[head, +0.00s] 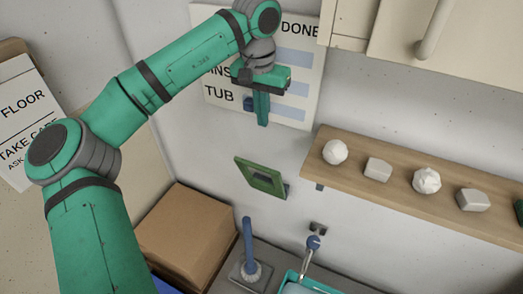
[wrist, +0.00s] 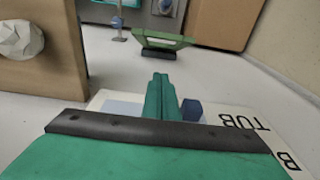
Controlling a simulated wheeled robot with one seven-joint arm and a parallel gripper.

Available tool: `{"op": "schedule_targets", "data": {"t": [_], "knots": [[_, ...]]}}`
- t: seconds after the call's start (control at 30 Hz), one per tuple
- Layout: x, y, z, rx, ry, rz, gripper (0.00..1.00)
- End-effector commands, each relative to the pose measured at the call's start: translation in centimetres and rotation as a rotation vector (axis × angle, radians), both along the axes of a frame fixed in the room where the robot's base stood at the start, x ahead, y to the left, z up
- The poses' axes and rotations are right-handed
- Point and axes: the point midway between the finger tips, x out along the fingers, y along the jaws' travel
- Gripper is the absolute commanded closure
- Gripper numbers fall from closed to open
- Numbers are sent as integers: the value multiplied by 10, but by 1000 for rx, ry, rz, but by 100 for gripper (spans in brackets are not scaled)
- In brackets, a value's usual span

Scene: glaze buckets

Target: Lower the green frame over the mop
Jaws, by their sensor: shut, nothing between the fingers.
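The green frame (head: 262,177) juts out from the wall, held at a dark bracket, and is tilted in the head view. It also shows near the top of the wrist view (wrist: 163,38). The mop (head: 248,240), with a blue handle and a whitish head, stands upright on a grey plate on the counter, below and left of the frame. Nothing surrounds its handle. My gripper (head: 262,122) is shut and empty, high by the wall sign and well above the frame. Its closed green fingers also show in the wrist view (wrist: 160,78).
A small blue block (head: 248,104) sits beside my fingers at the sign (head: 300,112). A wooden shelf (head: 400,192) with several pale lumps runs to the right. A cardboard box (head: 186,230) stands left of the mop. A tap (head: 312,243) and teal-rimmed tub are to its right.

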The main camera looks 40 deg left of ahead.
Motion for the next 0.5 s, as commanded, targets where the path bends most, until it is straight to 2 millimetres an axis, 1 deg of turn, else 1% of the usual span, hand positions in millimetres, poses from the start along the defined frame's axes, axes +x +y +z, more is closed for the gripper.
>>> {"op": "schedule_targets", "data": {"t": [0.17, 0.27, 0.37, 0.5], "knots": [[0, 0, -2, 0, 0, 0, 100], [1, 1, -9, 0, 1, 1, 100], [1, 2, -22, 0, 2, 2, 100], [6, 0, -47, 1, 2, -4, 100]]}}
